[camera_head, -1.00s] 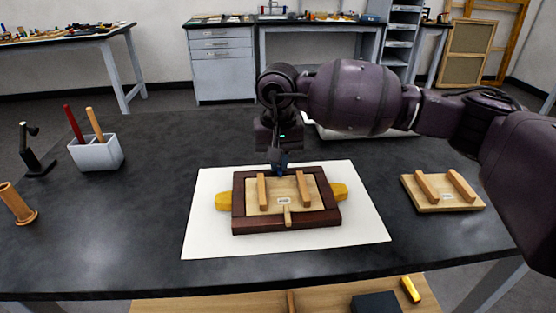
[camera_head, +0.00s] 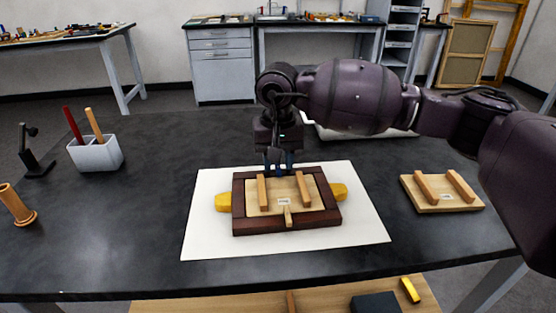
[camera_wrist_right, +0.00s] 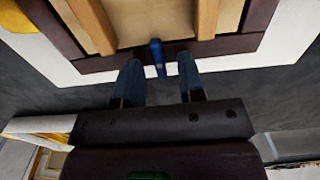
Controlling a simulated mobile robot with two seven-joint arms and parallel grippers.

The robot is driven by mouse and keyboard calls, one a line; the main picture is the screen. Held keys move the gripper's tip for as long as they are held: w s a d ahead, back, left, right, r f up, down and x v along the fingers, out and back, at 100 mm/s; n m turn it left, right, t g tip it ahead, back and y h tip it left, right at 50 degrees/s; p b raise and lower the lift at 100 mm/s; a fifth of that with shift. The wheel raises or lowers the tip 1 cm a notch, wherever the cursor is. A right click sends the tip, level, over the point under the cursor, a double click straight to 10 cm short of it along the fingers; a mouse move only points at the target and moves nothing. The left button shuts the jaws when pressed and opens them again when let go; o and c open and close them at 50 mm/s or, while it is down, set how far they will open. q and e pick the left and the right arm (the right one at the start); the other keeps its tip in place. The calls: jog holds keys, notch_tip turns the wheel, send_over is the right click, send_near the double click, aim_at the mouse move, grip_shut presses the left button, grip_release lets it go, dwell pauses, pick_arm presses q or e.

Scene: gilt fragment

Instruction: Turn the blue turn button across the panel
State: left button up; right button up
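The blue turn button (camera_wrist_right: 157,57) shows in the right wrist view at the far rail of the dark wooden frame (camera_wrist_right: 183,48). Its length runs across the rail, with one end close to the panel's edge. My right gripper (camera_wrist_right: 161,85) is open, with its blue fingers on either side of the button's outer end and a gap on both sides. In the head view this gripper (camera_head: 279,165) hangs over the far rail and mostly hides the button. The pale panel (camera_head: 284,190) with two wooden bars lies inside the frame (camera_head: 255,229). My left gripper is out of view.
The frame lies on a white sheet (camera_head: 350,225), with yellow pieces (camera_head: 223,202) at its sides. A wooden turn button (camera_head: 288,217) sits at the near rail. A second barred panel (camera_head: 441,204) lies at right. A grey tool holder (camera_head: 96,153) stands at left.

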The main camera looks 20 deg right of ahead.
aim_at(278, 165)
pick_arm(q)
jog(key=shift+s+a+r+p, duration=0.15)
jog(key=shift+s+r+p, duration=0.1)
jog(key=shift+p, duration=0.6)
pick_arm(e)
notch_tip(278, 165, up, 11)
jog(key=shift+f, duration=0.15)
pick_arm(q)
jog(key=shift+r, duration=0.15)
